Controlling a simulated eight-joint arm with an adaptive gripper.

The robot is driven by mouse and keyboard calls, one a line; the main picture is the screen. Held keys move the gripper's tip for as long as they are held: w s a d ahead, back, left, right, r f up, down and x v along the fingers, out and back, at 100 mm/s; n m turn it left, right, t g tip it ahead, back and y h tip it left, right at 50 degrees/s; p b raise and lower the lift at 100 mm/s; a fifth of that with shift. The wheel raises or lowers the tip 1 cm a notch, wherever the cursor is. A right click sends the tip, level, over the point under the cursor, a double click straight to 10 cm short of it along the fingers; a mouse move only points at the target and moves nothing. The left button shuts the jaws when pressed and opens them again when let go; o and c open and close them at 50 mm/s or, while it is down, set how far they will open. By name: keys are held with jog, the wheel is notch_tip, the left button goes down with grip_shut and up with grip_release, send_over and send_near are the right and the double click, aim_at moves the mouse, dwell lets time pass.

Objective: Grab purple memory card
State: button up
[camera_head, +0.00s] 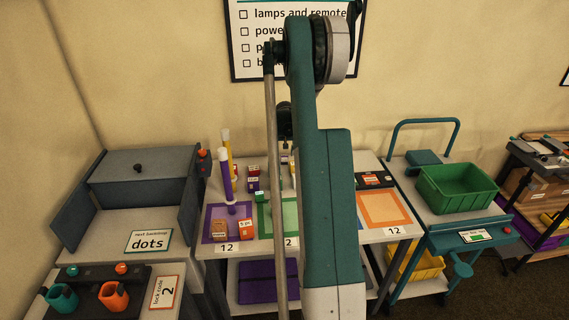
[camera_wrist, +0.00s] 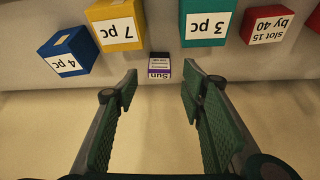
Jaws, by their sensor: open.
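A small dark card with a purple band and a white label reading "Sun" (camera_wrist: 159,67) sits near the edge of a pale grey surface in the wrist view. My gripper (camera_wrist: 158,88) is open and empty. Its two green fingers lie left and right of the card in the picture, with the card just beyond the fingertips and apart from them. In the head view my own arm covers the middle of the scene; I cannot make out the gripper or the card there.
Near the card in the wrist view are a blue box (camera_wrist: 68,52), a yellow box (camera_wrist: 116,24), a teal box (camera_wrist: 208,22) and a red box (camera_wrist: 267,25). The head view shows a purple post (camera_head: 226,172) on the worktable, and a green crate (camera_head: 455,188) at right.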

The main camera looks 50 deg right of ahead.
aim_at(285, 156)
jog(key=shift+f, duration=0.15)
jog(key=shift+b+x, duration=0.45)
jog(key=shift+x, duration=2.1)
jog(key=shift+c, duration=0.7)
jog(key=c, duration=0.8)
